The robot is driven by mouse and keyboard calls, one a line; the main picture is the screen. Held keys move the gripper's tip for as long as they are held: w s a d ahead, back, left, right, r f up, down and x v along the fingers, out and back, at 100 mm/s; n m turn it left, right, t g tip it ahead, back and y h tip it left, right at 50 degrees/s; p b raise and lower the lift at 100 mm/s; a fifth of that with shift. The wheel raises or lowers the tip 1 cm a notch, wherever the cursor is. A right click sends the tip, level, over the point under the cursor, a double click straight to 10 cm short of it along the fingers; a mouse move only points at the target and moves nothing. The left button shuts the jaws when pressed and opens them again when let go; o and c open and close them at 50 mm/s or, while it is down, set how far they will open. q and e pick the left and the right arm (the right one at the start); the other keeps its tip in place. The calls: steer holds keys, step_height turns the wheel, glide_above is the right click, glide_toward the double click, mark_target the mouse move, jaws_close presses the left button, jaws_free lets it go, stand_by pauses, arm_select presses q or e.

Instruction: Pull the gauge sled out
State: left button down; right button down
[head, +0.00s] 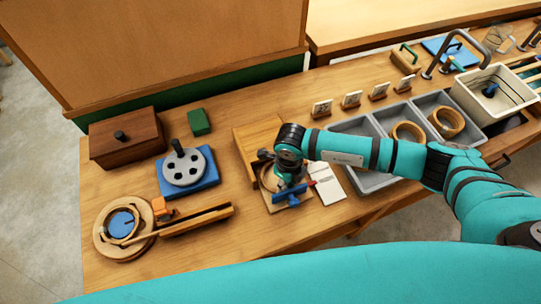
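My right arm reaches in from the right, and its gripper (282,178) points down over a wooden fixture (258,134) in the middle of the bench. The fixture has an upright wooden block at the back and a flat board with a round part in front. A blue piece with a handle (291,196) lies at the front of the board, right by the gripper. I cannot tell which part is the gauge sled. The gripper's fingers are mostly hidden by the wrist, so their opening and any contact are unclear. My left gripper is out of view.
A brown lidded box (127,138), a blue block with a grey holed disc (186,170) and a round wooden jig (123,226) stand left. White paper (327,184) lies beside the fixture.

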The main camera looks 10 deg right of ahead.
mark_target(294, 200)
steer(key=shift+s+d+p, duration=0.25)
steer(key=shift+s+p, duration=0.3)
steer(key=shift+s, duration=0.75)
steer(key=shift+s+d+p, duration=0.25)
steer(key=shift+s+p, duration=0.25)
steer(key=shift+s, duration=0.8)
steer(key=shift+w+a+r+p, duration=0.1)
steer(key=shift+w+r+p, duration=0.15)
steer(key=shift+r+p, duration=0.75)
steer(key=shift+w+d+r+p, duration=0.15)
steer(key=shift+r+p, duration=0.3)
steer(key=shift+r, duration=0.9)
steer(key=shift+w+a+r+p, duration=0.15)
steer(key=shift+w+r+p, duration=0.15)
steer(key=shift+r+p, duration=0.7)
steer(key=shift+r+b, duration=0.15)
steer(key=shift+b, duration=0.15)
